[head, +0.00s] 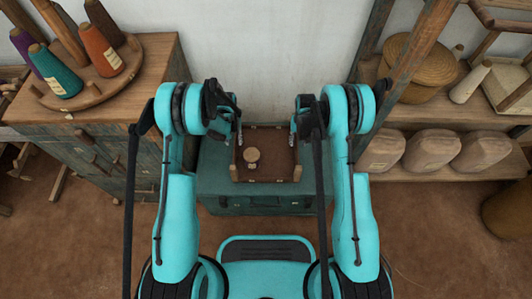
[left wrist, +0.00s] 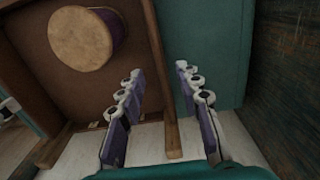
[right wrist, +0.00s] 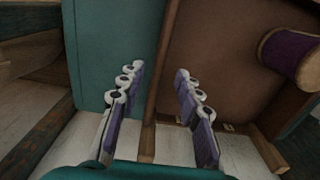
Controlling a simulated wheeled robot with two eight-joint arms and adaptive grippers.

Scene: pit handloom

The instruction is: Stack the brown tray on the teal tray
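The brown tray (head: 284,171) sits in the middle of the head view, with a spool (head: 252,155) standing in it. The spool has a pale wooden end and purple thread in the left wrist view (left wrist: 82,38). My left gripper (head: 239,136) is open at the tray's left wall, which passes between its fingers with gaps. My right gripper (head: 295,128) is open at the right wall in the same way. A teal surface (head: 214,160) lies under and beside the brown tray; I cannot tell a separate teal tray from it.
A wooden cabinet at the left bears a round board (head: 92,88) with several thread cones. At the right, a shelf holds a round basket (head: 421,62) and several wrapped bundles (head: 432,149). A pale wall stands behind. Brown floor lies around the teal stand.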

